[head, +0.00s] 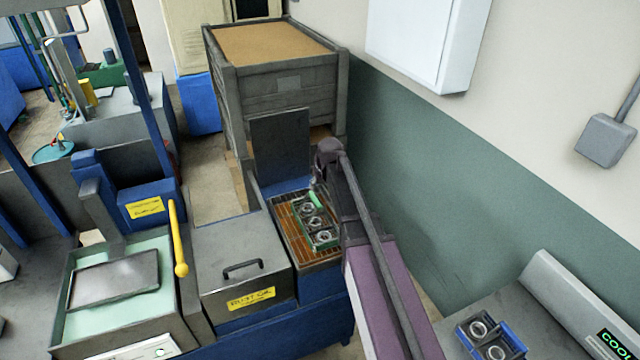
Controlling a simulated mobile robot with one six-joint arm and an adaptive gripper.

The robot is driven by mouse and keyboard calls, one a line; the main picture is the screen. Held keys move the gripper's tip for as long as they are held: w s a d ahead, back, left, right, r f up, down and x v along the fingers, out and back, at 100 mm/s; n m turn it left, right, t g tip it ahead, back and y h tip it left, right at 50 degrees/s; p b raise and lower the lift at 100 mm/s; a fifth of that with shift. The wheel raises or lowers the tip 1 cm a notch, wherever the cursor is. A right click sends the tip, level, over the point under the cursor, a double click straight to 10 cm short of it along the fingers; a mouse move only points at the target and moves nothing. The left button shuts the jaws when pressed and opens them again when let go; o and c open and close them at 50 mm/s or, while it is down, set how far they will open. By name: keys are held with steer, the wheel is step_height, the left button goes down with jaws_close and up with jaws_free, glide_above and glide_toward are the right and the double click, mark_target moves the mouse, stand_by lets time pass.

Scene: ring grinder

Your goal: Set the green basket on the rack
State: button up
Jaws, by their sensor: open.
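The green basket (332,241) holds three metal rings in a row. It sits on the brown slatted rack (284,222), towards its right side, and looks level. My arm reaches in from the lower right, and its dark end with my gripper (320,186) is at the basket's far end. The gripper is small and partly hidden by my arm, but it is open. Whether its fingers touch the basket cannot be told. My arm hides part of the right edge of the rack.
Left of the rack stands a lidded grey box (240,252) with a black handle. A yellow lever (177,240) rises beside it. A dark upright panel (281,148) and a large crate (285,85) stand behind. A blue basket (508,342) with rings sits at lower right. The green wall is close on the right.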

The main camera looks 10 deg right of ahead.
steer(key=s+f+m+g, duration=0.1)
steer(key=s+g, duration=0.3)
steer(key=s, duration=2.3)
steer(key=shift+s+a+f+m+h, duration=0.2)
steer(key=shift+s+a+m+h, duration=0.2)
steer(key=shift+m, duration=0.2)
step_height(320, 180, down, 11)
steer(key=b, duration=1)
steer(key=shift+r+b, duration=0.2)
steer(key=shift+b, duration=0.1)
